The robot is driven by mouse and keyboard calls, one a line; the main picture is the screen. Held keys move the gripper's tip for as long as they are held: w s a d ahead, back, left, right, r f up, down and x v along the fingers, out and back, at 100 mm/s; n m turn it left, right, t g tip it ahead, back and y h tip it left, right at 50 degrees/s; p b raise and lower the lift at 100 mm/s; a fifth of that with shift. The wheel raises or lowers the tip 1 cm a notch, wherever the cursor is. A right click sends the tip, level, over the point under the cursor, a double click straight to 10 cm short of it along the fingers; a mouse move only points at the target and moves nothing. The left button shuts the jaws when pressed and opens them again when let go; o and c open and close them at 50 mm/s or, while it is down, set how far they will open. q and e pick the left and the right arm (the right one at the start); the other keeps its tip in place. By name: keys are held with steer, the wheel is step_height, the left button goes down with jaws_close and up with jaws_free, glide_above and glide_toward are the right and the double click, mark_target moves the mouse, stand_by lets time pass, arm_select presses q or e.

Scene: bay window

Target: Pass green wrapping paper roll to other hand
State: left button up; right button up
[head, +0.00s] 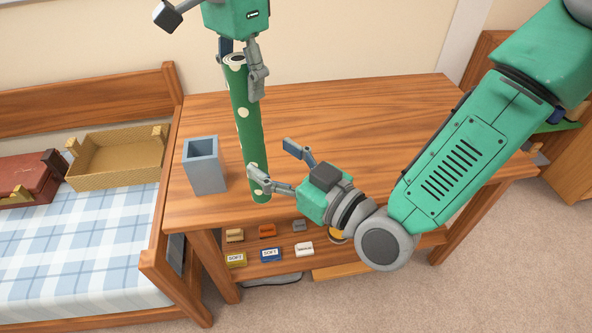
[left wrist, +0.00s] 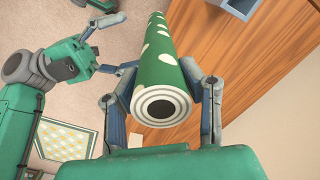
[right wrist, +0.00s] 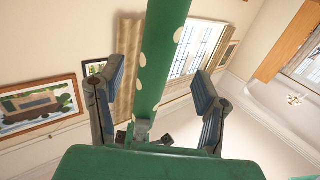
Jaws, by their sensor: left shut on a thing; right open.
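The green wrapping paper roll (head: 246,115) has pale dots and stands nearly upright above the table's front part. My left gripper (head: 243,70) is shut on its upper end; the left wrist view shows the roll's round end (left wrist: 160,104) between the left fingers. My right gripper (head: 276,163) is open near the roll's lower end. One right finger overlaps the roll in the head view, and the other is off to its right. In the right wrist view the roll (right wrist: 158,65) appears between the open fingers; I cannot tell whether they touch it.
A grey square holder (head: 204,170) stands on the wooden table (head: 340,110), left of the roll. Small labelled boxes (head: 270,254) sit on the shelf below. A bed (head: 80,235) with a woven tray (head: 118,160) is at left. The table's back is clear.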

mark_target(259, 151)
steer(key=x, duration=0.6)
steer(key=shift+w+a, duration=0.1)
steer(key=shift+a, duration=0.1)
jaws_close()
arm_select(q)
steer(key=o, duration=1.3)
steer(key=shift+o, duration=0.2)
